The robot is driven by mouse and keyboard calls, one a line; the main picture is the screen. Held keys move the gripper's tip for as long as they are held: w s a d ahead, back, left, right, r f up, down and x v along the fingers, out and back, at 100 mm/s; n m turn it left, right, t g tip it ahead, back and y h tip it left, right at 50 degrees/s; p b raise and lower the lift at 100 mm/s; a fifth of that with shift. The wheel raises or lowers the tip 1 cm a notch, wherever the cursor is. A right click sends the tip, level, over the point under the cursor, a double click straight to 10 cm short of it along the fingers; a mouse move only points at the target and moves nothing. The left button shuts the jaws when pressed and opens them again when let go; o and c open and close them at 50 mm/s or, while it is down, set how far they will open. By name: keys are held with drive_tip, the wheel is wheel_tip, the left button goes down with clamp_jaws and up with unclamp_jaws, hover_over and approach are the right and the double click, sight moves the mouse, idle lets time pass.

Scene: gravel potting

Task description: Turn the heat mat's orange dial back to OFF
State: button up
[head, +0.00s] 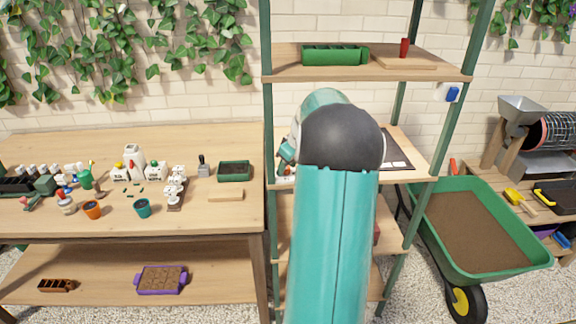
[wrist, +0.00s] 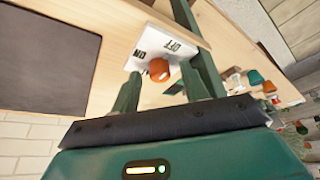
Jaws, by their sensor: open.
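The orange dial (wrist: 159,69) sits on a white control plate (wrist: 148,45) marked ON and OFF, on the wooden shelf. In this tilted wrist view, ON is at the plate's left and OFF at its upper right. I cannot tell which mark the dial points to. My gripper (wrist: 159,84) is open, one green finger on each side of the dial in the picture; contact is unclear. The dark heat mat (wrist: 45,58) lies left of the plate. Part of the mat also shows in the head view (head: 398,153), where my arm hides the dial and gripper.
A green shelf post (wrist: 205,65) stands close by the right finger. An upper shelf board (head: 285,64) with a green tray (head: 335,55) is above. The workbench (head: 60,150) with pots and bottles is left; a green wheelbarrow (head: 480,265) is right.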

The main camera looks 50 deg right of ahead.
drive_tip(key=v, duration=1.3)
drive_tip(key=shift+r, duration=0.4)
drive_tip(key=shift+s, duration=0.1)
drive_tip(key=w+a+r, duration=0.2)
drive_tip(key=a, duration=1.1)
drive_tip(key=w+a+r, duration=0.1)
drive_tip(key=w+a, duration=0.1)
drive_tip(key=a, duration=1.1)
drive_tip(key=s+a+f, duration=0.2)
drive_tip(key=s+a, duration=0.2)
drive_tip(key=a, duration=0.3)
drive_tip(key=s+a+f, duration=0.1)
drive_tip(key=s+a, duration=0.3)
drive_tip(key=a, duration=0.3)
drive_tip(key=s+a+f+n+t, duration=0.1)
drive_tip(key=s+a, duration=0.3)
drive_tip(key=a, duration=0.4)
drive_tip(key=shift+s+f, duration=0.25)
drive_tip(key=shift+f, duration=0.65)
